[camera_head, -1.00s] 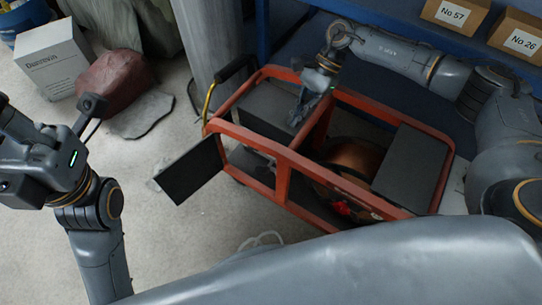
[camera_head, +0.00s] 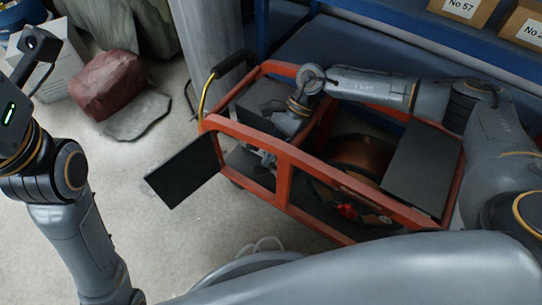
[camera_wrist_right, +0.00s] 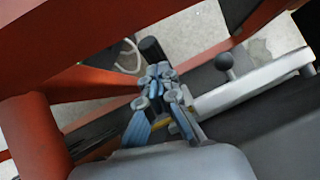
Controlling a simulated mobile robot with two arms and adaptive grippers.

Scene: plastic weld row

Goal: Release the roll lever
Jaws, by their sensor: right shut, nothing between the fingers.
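The red-framed machine (camera_head: 284,172) stands on the floor. In the right wrist view, a dark ball knob (camera_wrist_right: 225,61) stands on a pale grey bar (camera_wrist_right: 250,82) at the right. A black cylindrical grip (camera_wrist_right: 152,49) shows just beyond my fingertips. I cannot tell which of these is the roll lever. My right gripper (camera_head: 264,157) reaches down inside the left part of the frame. In the right wrist view its fingers (camera_wrist_right: 160,78) are shut and empty, close to the black grip; I cannot tell whether they touch it. My left gripper's fingers are outside the picture.
Red frame bars (camera_wrist_right: 35,135) lie close beside my right gripper. A dark panel (camera_head: 183,183) sticks out from the machine's left end. A copper-coloured roll (camera_head: 358,157) sits inside. Blue shelving (camera_head: 400,33) with boxes stands behind. Bare floor lies at the front left.

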